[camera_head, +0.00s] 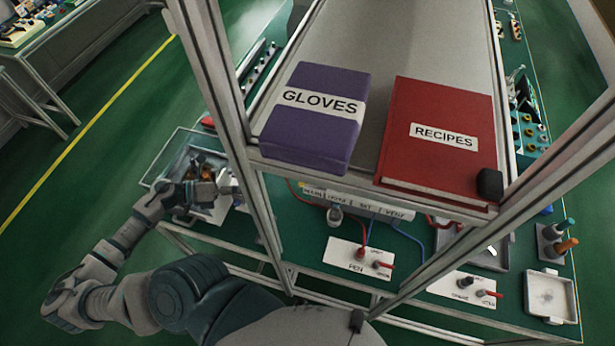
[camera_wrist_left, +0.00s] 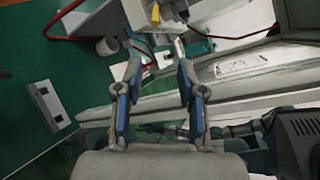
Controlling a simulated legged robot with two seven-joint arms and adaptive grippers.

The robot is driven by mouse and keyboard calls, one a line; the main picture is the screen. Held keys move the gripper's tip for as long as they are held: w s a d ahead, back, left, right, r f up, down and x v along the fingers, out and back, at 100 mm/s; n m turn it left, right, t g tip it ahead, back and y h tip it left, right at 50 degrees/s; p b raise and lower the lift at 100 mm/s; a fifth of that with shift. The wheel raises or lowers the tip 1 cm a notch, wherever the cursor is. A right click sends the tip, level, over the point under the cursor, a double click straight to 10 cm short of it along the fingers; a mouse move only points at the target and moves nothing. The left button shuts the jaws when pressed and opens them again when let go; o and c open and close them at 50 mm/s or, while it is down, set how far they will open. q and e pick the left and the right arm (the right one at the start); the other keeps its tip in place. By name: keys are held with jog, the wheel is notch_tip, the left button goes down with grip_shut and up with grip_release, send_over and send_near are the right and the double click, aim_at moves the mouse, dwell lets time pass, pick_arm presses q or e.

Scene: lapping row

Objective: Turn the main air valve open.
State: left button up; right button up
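No handle in view can be read as the main air valve. A white plate marked PEN (camera_head: 357,258) carries red-handled fittings and lies on the green bench. A second white plate (camera_head: 465,290) with red handles lies to its right. In the left wrist view a small yellow part (camera_wrist_left: 155,14) shows at the top, beyond my fingers; I cannot tell whether it is a valve handle. My left gripper (camera_wrist_left: 160,66) is open and empty, its two blue-padded fingers apart. In the head view it is by the tray, left of the frame post. I cannot make out my right gripper.
A raised shelf with a purple GLOVES box (camera_head: 313,120) and a red RECIPES binder (camera_head: 438,135) covers part of the bench. Metal posts (camera_head: 215,70) stand beside my left arm. A metal tray (camera_head: 165,160) holds small parts. Red and blue hoses cross the bench.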

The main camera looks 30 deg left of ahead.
aim_at(298, 186)
pick_arm(q)
jog(key=x, duration=1.5)
jog(key=shift+w+d+f, duration=0.15)
jog(key=shift+w+f, duration=0.1)
jog(key=shift+w, duration=0.05)
jog(key=shift+w+a+f, duration=0.1)
jog(key=shift+a+f, duration=0.05)
jog(key=shift+a, duration=0.4)
jog(key=shift+w+a+f, duration=0.1)
jog(key=shift+a+f, duration=0.1)
jog(key=shift+a, duration=0.3)
jog(key=shift+d, duration=0.1)
jog(key=c, duration=0.4)
jog(key=shift+s+d+r, duration=0.15)
jog(key=shift+d, duration=0.15)
grip_shut()
jog(key=shift+s+d, duration=0.1)
jog(key=shift+d, duration=0.2)
pick_arm(e)
jog(key=shift+s+a+r, duration=0.1)
jog(key=shift+s+a, duration=0.25)
jog(key=shift+a, duration=0.25)
jog(key=shift+s+a+r, duration=0.1)
jog(key=shift+s+a, duration=0.25)
jog(key=shift+a, duration=0.3)
jog(key=shift+s+a+r, duration=0.1)
jog(key=shift+s+a, duration=0.25)
jog(key=shift+a, duration=0.25)
